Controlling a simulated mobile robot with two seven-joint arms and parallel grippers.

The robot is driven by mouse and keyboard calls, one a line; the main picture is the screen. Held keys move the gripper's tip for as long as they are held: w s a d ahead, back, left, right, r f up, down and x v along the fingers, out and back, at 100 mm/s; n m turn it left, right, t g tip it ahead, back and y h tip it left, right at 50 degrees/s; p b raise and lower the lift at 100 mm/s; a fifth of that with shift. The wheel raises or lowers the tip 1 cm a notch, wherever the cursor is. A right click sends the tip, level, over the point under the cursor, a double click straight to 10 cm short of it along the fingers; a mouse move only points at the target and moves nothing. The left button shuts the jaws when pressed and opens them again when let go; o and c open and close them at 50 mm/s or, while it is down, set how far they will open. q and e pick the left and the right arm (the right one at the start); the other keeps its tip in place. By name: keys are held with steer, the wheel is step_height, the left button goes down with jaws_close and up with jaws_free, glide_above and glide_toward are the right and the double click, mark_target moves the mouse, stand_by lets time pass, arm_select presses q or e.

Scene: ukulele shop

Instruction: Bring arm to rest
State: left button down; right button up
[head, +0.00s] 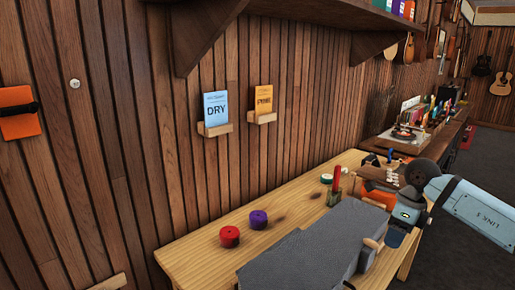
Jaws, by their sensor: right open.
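My right gripper (398,226) is at the right of the head view, over the right end of the wooden workbench (190,262). Its arm comes in from the right edge. The gripper is open, and I see nothing held between its fingers. It is close to the right side of a large grey block-like object (315,245) on the bench; whether they touch I cannot tell. My left gripper is not in view.
An orange item (378,197) lies behind my right gripper. DRY (216,107) and orange (264,99) cards sit in wall holders. A shelf (300,12) juts out above.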

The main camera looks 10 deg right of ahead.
steer(key=s+a+f+m+t+y, duration=0.6)
steer(key=s+a+f+m+y, duration=0.45)
steer(key=a+y, duration=0.2)
steer(key=s+d+f+m+t+h, duration=0.1)
steer(key=s+d+f+m+h, duration=0.5)
steer(key=s+f+m, duration=0.45)
steer(key=s+d+f+m+t+h, duration=0.2)
steer(key=s+d+f+m+h, duration=0.5)
steer(key=m, duration=0.6)
steer(key=a+f+m+t+y, duration=0.15)
steer(key=a+m, duration=0.65)
steer(key=a, duration=1.3)
arm_select(q)
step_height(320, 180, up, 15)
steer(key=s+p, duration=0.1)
steer(key=p, duration=1.8)
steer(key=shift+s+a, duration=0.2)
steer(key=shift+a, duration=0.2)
arm_select(e)
step_height(320, 180, up, 16)
steer(key=d, duration=0.1)
steer(key=shift+d+f+t, duration=0.15)
steer(key=shift+f+t, duration=0.1)
steer(key=shift+t, duration=0.1)
